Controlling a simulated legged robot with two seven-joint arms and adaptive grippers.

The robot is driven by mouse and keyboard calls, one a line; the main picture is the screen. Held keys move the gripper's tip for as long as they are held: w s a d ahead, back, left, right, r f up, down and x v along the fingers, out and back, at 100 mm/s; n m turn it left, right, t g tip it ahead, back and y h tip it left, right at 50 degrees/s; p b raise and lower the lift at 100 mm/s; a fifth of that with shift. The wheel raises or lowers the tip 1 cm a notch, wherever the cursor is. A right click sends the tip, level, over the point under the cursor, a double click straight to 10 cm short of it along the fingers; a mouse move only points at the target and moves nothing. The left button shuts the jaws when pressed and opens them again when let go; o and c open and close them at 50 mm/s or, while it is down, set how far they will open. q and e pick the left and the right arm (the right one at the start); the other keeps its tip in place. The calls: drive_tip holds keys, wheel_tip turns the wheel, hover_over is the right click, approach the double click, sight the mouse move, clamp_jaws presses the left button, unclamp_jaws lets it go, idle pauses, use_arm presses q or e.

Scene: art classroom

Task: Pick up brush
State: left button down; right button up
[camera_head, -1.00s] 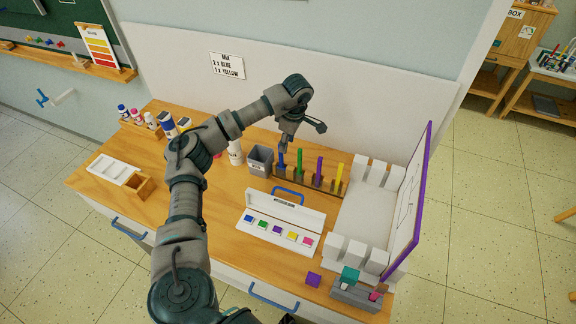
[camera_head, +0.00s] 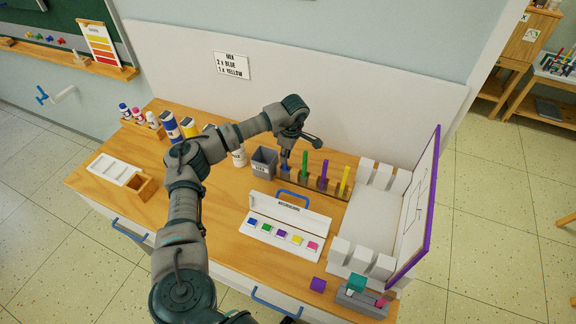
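A wooden brush rack (camera_head: 312,184) stands at the back of the desk with upright brushes in a row: blue (camera_head: 285,166), green (camera_head: 305,164), purple (camera_head: 323,174) and yellow (camera_head: 345,180). My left gripper (camera_head: 296,150) is over the blue brush at the rack's left end, close around or against its top. One finger splays out to the right, so it looks open. The other finger and the top of the blue brush are partly hidden by the gripper. My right gripper is not in view.
A grey cup (camera_head: 263,161) stands just left of the rack. A white watercolor box (camera_head: 285,228) lies in front, with a purple-edged board (camera_head: 416,215) at the right. Paint bottles (camera_head: 170,126) and a white tray (camera_head: 115,170) are at the left. The front-left desk is clear.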

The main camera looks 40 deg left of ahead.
use_arm(q)
drive_tip(key=shift+s+a+f, duration=0.1)
drive_tip(key=shift+a+f, duration=0.2)
drive_tip(key=shift+a, duration=0.5)
drive_tip(key=shift+d, duration=0.55)
drive_tip(key=shift+d+r, duration=0.2)
drive_tip(key=shift+r, duration=0.05)
drive_tip(key=r, duration=0.5)
drive_tip(key=r+p, duration=0.1)
drive_tip(key=r, duration=0.2)
drive_tip(key=shift+a+r, duration=0.35)
drive_tip(key=shift+d+r, duration=0.25)
drive_tip(key=shift+r, duration=0.35)
drive_tip(key=shift+d, duration=0.1)
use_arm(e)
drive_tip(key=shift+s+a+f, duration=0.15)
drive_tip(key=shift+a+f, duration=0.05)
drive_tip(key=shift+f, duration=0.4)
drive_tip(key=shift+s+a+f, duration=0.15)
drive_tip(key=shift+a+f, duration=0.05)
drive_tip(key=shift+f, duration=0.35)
use_arm(q)
drive_tip(key=shift+a, duration=0.3)
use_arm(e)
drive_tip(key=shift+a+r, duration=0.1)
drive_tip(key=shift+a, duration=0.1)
use_arm(q)
drive_tip(key=shift+d, duration=0.2)
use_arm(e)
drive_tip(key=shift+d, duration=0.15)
